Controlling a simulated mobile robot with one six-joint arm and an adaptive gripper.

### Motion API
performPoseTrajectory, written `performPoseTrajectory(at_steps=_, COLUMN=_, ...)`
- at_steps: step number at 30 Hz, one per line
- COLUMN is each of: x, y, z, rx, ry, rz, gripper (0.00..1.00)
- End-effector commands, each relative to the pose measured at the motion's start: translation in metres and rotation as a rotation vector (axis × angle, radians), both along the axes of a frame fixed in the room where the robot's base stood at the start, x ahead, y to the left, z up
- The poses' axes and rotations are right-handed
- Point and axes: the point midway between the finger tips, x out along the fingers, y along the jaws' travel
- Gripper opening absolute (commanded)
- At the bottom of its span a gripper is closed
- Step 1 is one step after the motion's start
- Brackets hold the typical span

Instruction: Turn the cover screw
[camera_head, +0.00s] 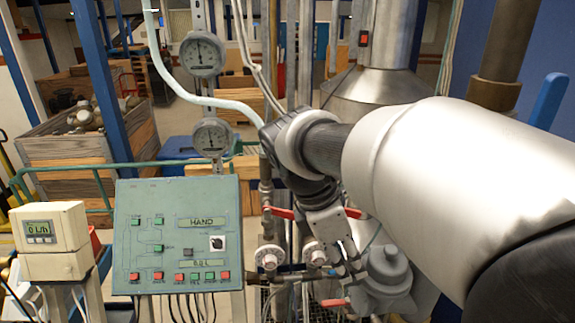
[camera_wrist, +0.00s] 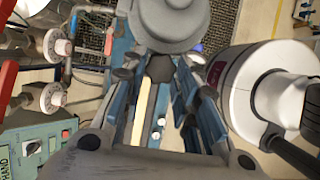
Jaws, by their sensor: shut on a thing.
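The cover screw (camera_wrist: 160,69) shows in the wrist view as a dark, faceted knob at the edge of a round grey cover (camera_wrist: 172,20). My gripper (camera_wrist: 158,76) has its fingertips on either side of the screw and is shut on it. In the head view my gripper (camera_head: 350,268) points down beside a grey, rounded housing (camera_head: 388,268) at the lower right. The screw cannot be made out there.
A green control panel (camera_head: 178,235) stands left of my gripper. Red-handled valves (camera_head: 282,212) and pipes are close on its left. Two gauges (camera_head: 203,54) hang above. In the wrist view a white, round device (camera_wrist: 250,95) is close on the right.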

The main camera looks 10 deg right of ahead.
Motion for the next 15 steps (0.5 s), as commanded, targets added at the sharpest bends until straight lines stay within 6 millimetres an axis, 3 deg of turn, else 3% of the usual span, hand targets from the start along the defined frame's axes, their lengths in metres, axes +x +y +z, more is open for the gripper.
performPoseTrajectory(at_steps=15, x=0.0050, y=-0.0011, z=0.0017, rx=0.000, ry=0.000, rz=-0.364, gripper=0.04)
